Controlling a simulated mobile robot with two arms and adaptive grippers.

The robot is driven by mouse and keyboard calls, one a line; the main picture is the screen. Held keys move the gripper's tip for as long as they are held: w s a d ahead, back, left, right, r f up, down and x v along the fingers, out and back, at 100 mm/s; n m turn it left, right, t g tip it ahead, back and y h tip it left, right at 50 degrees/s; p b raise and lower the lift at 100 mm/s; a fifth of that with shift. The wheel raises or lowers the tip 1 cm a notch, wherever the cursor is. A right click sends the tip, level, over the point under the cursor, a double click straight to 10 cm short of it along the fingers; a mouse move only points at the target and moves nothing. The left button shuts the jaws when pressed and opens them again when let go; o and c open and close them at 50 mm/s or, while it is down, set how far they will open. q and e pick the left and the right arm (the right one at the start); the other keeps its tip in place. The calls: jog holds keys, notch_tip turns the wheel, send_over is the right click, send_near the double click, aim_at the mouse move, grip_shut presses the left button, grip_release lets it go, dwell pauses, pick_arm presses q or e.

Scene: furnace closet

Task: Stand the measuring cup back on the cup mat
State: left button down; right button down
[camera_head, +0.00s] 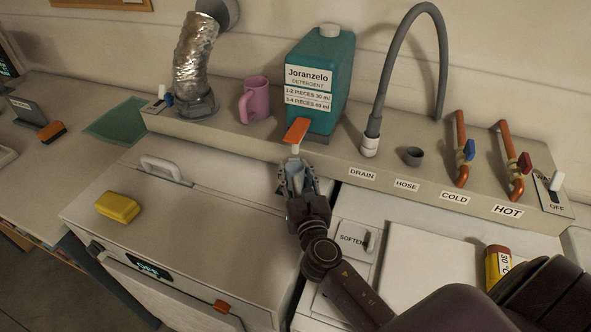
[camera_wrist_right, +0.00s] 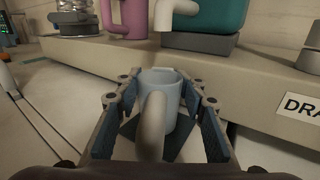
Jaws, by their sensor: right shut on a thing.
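The measuring cup (camera_wrist_right: 172,88) is pale blue-grey with a thick handle towards my right wrist camera. It looks upright. My right gripper (camera_wrist_right: 160,98) is shut on it, with a finger on either side. In the head view the cup (camera_head: 296,171) shows between the fingers of my right gripper (camera_head: 297,182), just in front of the detergent tap. A dark flat mat (camera_wrist_right: 186,150), likely the cup mat, shows below the cup in the wrist view. I cannot tell whether the cup touches it. The gripper mostly hides it in the head view. My left gripper is not in view.
The teal detergent jug (camera_head: 326,75) with its orange-levered tap (camera_head: 297,132) stands on the ledge right behind the cup. A pink mug (camera_head: 254,99) stands to its left. A yellow sponge-like block (camera_head: 118,207) and a white handle (camera_head: 161,168) are on the left machine top.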

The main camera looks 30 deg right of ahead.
jog(key=shift+f, duration=0.15)
jog(key=c, duration=1.2)
grip_release()
jog(key=shift+o, duration=0.2)
jog(key=v, duration=1.2)
